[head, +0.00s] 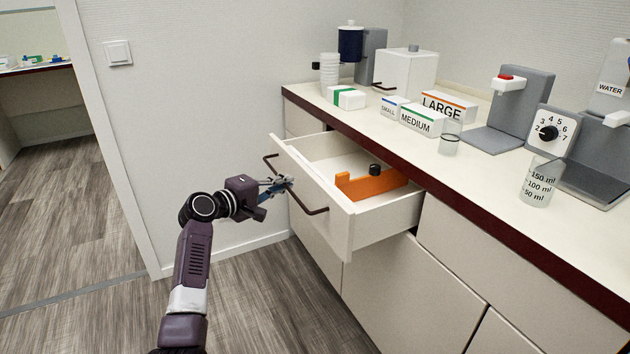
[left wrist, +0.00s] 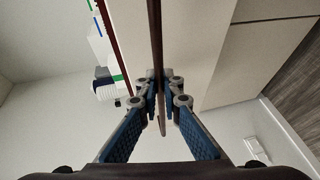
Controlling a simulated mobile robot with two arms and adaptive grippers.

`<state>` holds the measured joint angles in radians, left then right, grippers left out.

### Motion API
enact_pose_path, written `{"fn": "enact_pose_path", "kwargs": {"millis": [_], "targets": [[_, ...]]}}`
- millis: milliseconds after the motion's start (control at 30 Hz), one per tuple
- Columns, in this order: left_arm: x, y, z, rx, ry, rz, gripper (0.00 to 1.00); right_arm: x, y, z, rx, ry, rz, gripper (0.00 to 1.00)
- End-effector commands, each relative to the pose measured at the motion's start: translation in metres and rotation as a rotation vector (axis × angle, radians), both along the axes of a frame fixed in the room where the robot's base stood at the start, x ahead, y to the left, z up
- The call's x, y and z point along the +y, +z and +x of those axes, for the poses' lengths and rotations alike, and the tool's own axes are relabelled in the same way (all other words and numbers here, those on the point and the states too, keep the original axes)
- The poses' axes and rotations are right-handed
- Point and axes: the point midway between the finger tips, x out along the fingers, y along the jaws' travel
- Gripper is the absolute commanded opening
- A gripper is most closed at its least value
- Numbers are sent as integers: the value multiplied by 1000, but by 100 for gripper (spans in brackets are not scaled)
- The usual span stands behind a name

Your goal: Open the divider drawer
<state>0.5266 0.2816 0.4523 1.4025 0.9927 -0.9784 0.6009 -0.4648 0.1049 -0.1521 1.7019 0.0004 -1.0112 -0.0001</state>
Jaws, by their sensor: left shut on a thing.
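The divider drawer (head: 345,228) stands pulled out from under the counter in the head view, its inside showing. An orange divider (head: 372,184) with a black knob (head: 375,169) is inside it. A dark bar handle (head: 308,208) runs along the drawer front. My left gripper (head: 284,183) is at the front, its fingers closed around the handle. In the left wrist view the handle (left wrist: 157,40) runs between the two blue-padded fingers of the gripper (left wrist: 160,95). My right gripper is in neither view.
The counter (head: 475,165) above the drawer holds size-labelled boxes (head: 422,119), a glass beaker (head: 541,182), a stack of white cups (head: 329,72) and grey dispensers (head: 520,107). A wall stands left of the cabinet. The floor (head: 265,300) before the drawer is clear.

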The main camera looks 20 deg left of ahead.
Motion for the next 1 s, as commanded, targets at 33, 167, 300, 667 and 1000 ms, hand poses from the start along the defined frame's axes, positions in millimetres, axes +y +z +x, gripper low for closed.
{"fn": "enact_pose_path", "kwargs": {"millis": [33,167,300,667,1000], "targets": [[8,2,-11,3,-4,3,0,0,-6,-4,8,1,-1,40],[26,2,-35,3,-6,1,0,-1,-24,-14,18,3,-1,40],[40,1,-54,3,-5,0,0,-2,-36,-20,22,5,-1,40],[53,1,-70,-1,-6,-1,0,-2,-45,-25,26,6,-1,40],[53,1,-69,0,-5,-1,15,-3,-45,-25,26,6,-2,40]]}}
